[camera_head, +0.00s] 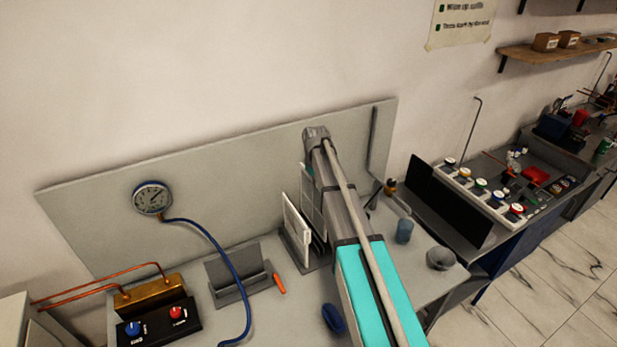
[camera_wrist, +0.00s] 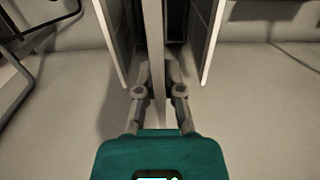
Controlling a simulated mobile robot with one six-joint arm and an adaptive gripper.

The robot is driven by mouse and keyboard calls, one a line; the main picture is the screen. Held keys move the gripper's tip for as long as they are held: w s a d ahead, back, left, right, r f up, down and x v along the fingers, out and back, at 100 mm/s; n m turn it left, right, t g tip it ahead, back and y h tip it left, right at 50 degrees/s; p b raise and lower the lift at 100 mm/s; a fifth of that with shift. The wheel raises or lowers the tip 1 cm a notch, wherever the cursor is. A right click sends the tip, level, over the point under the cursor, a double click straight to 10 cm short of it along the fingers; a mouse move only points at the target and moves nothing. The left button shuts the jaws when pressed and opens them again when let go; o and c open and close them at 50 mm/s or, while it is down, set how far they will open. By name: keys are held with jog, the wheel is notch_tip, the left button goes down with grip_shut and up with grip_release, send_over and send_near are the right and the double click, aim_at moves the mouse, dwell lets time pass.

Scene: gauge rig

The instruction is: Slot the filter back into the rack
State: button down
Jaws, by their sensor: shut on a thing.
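The filter (camera_wrist: 155,35) is a thin pale panel seen edge-on in the wrist view. My gripper (camera_wrist: 158,72) is shut on it, one finger on each side. Another white panel stands to the left (camera_wrist: 112,40) and one to the right (camera_wrist: 206,40), with gaps between them and the held filter. In the head view, the dark grey rack (camera_head: 318,262) stands on the bench with a white-framed panel (camera_head: 297,222) in it. A second panel (camera_head: 312,195) sits higher beside my arm, probably the held filter. My arm hides the gripper there. Whether the filter's lower edge touches the rack is hidden.
Left of the rack are a grey holder (camera_head: 238,280), an orange marker (camera_head: 279,284) and a blue hose (camera_head: 220,250) from the gauge (camera_head: 152,198). A dark blue object (camera_head: 333,318) lies in front. A blue cup (camera_head: 404,231) and grey bowl (camera_head: 440,258) stand right.

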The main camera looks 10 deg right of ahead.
jog(key=shift+w, duration=0.2)
jog(key=shift+a, duration=0.1)
jog(key=b, duration=0.6)
send_over(314, 208)
jog(key=shift+w+f, duration=0.2)
jog(key=shift+f, duration=1.15)
jog(key=shift+w+f, duration=0.15)
jog(key=shift+f, duration=1.15)
jog(key=shift+f+b, duration=3.05)
jog(key=shift+f, duration=0.25)
jog(key=c, duration=0.7)
grip_release()
